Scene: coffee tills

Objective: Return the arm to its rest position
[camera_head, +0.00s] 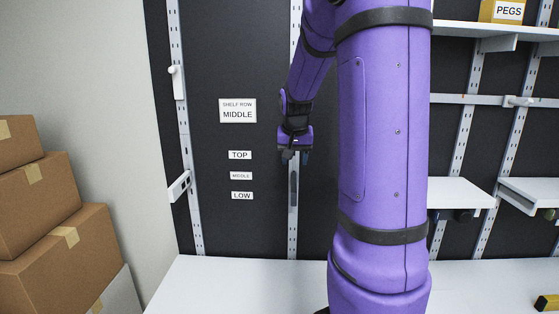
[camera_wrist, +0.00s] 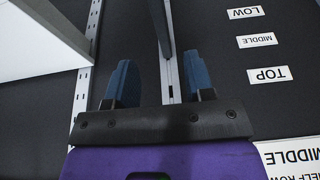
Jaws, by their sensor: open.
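My purple arm (camera_head: 383,130) runs down through the middle of the head view and hides part of the shelving behind it. My gripper (camera_head: 295,155) hangs in front of the dark wall panel, right of the small labels. In the wrist view my gripper (camera_wrist: 160,85) shows two blue fingertips spread well apart. The gripper is open and empty.
Labels reading TOP (camera_head: 240,155), MIDDLE (camera_head: 241,176) and LOW (camera_head: 242,196) are on the panel. Cardboard boxes (camera_head: 60,255) are stacked at left. White shelves (camera_head: 460,193) stand at right, with a PEGS box (camera_head: 507,11) above. The white counter (camera_head: 240,285) is bare at left.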

